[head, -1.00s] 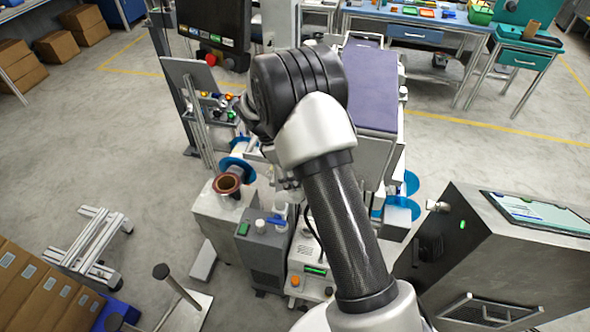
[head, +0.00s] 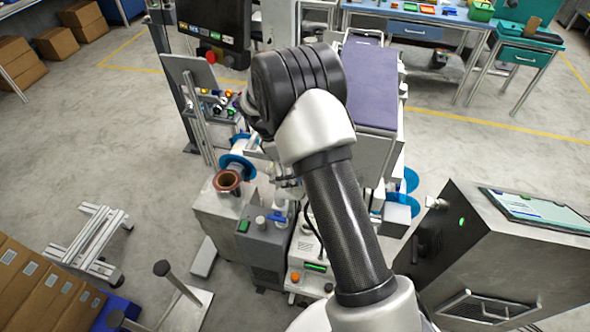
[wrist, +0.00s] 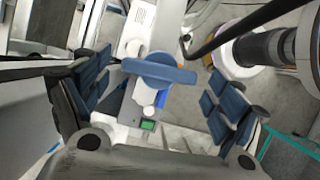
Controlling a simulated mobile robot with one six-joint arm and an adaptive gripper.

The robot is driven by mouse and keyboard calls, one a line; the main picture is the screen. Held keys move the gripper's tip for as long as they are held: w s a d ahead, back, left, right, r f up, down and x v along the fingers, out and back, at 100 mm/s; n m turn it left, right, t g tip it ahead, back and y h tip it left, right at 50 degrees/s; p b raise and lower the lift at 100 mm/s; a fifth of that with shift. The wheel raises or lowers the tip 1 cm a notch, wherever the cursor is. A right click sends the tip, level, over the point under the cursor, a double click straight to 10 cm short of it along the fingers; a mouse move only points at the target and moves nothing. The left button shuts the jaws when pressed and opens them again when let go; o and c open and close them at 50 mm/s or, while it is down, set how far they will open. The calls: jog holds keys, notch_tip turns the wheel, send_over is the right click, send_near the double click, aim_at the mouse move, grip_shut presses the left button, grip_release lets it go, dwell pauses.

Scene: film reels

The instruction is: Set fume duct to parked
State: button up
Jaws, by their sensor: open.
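A blue bar-shaped handle (wrist: 160,70) lies across the middle of the wrist view, on a pale fitting. My gripper (wrist: 158,84) is open, with one dark-blue-padded finger on each side of the handle and a gap to both. I cannot tell how far the handle lies beyond the fingertips. A black hose and a dark round fitting with a pale collar (wrist: 240,70) show at the right of the wrist view; I cannot tell whether either is the fume duct. In the head view, my arm hides most of the gripper and the area below it.
A copper-coloured ring (head: 227,181) sits on a grey cabinet left of my arm. Grey machine boxes (head: 262,250) stand close below. A large grey cabinet (head: 500,255) is at the right, a monitor (head: 210,30) at upper left.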

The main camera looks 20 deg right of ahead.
jog(key=shift+r, duration=0.1)
jog(key=w+a+r, duration=0.2)
jog(key=w+a, duration=0.4)
jog(key=a, duration=0.5)
jog(key=shift+w+a+r, duration=0.25)
jog(key=shift+r, duration=0.05)
jog(key=shift+c, duration=0.2)
